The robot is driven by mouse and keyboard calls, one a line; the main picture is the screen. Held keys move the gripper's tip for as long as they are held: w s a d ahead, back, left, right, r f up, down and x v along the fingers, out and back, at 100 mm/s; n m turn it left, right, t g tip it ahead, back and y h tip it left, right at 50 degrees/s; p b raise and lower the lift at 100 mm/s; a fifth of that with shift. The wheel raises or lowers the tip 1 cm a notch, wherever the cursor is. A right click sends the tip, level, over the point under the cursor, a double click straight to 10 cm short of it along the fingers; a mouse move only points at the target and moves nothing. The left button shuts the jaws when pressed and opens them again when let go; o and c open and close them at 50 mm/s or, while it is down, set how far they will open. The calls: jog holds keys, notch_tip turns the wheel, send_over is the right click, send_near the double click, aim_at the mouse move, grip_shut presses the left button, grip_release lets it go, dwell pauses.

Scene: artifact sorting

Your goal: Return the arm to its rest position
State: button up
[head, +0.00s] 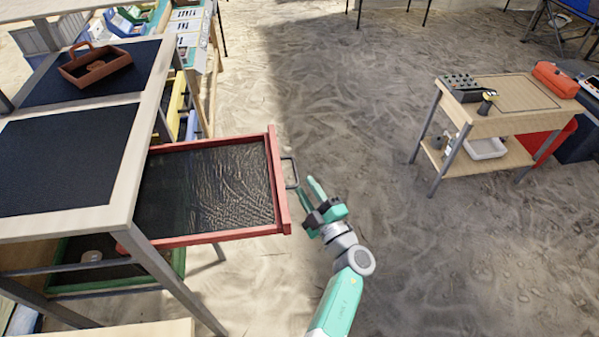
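My gripper (313,191) is at the lower middle of the head view, at the end of my green and white arm. Its two green fingers look apart, with nothing seen between them. It is just right of the metal handle (291,173) of a red-framed drawer (279,190). The drawer is pulled out from the shelf unit on the left, and its dark bottom looks empty. A small gap seems to lie between the fingers and the handle, but I cannot be sure of the depth.
A table (120,192) with dark mats stands at left, bearing a brown wooden carrier (112,69). A green-rimmed tray (178,262) sits below the drawer. The sandy floor between is clear.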

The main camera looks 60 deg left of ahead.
jog(key=shift+d+f, duration=0.15)
jog(key=shift+d, duration=0.4)
